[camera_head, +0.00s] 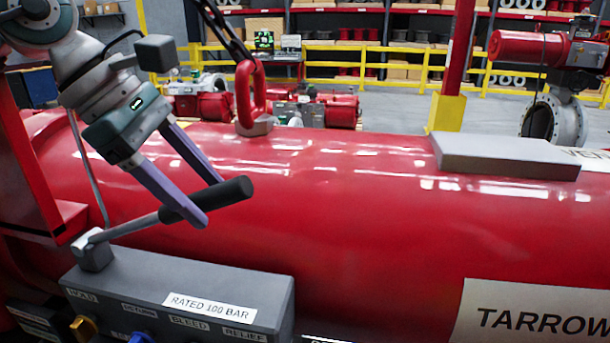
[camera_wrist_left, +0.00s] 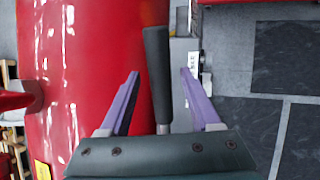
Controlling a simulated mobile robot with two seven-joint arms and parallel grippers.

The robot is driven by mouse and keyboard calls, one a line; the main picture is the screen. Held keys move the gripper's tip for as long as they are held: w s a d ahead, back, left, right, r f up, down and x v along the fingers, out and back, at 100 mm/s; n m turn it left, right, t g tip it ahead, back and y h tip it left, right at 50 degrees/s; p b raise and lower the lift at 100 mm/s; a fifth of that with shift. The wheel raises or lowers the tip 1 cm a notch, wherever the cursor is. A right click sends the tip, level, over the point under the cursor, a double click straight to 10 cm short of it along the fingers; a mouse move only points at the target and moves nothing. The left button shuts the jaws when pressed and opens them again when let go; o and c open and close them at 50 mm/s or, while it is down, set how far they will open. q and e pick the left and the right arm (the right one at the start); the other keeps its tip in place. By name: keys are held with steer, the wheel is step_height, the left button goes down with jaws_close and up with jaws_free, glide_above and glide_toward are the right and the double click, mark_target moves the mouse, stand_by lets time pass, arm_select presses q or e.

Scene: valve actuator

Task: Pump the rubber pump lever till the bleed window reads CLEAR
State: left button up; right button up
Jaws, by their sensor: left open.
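The pump lever has a black rubber grip (camera_head: 232,191) on a grey rod, and it slants up to the right from a pivot on a grey block (camera_head: 180,283). My left gripper (camera_head: 212,203) is open, with one purple finger in front of the grip and one behind it. In the left wrist view the grip (camera_wrist_left: 157,75) lies between the two spread fingers (camera_wrist_left: 160,72), with gaps on both sides. A BLEED label shows on the block's front, but no window reading is visible. My right gripper is not in view.
A large red cylinder (camera_head: 350,215) fills the space behind the lever, with a red lifting eye (camera_head: 243,95) and a grey plate (camera_head: 505,155) on top. A brass knob (camera_head: 84,326) and a blue knob (camera_head: 140,338) sit low on the block.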

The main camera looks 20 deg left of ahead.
arm_select(q)
steer(key=b+v, duration=0.2)
steer(key=v, duration=0.8)
steer(key=shift+b, duration=0.4)
steer(key=shift+f, duration=0.1)
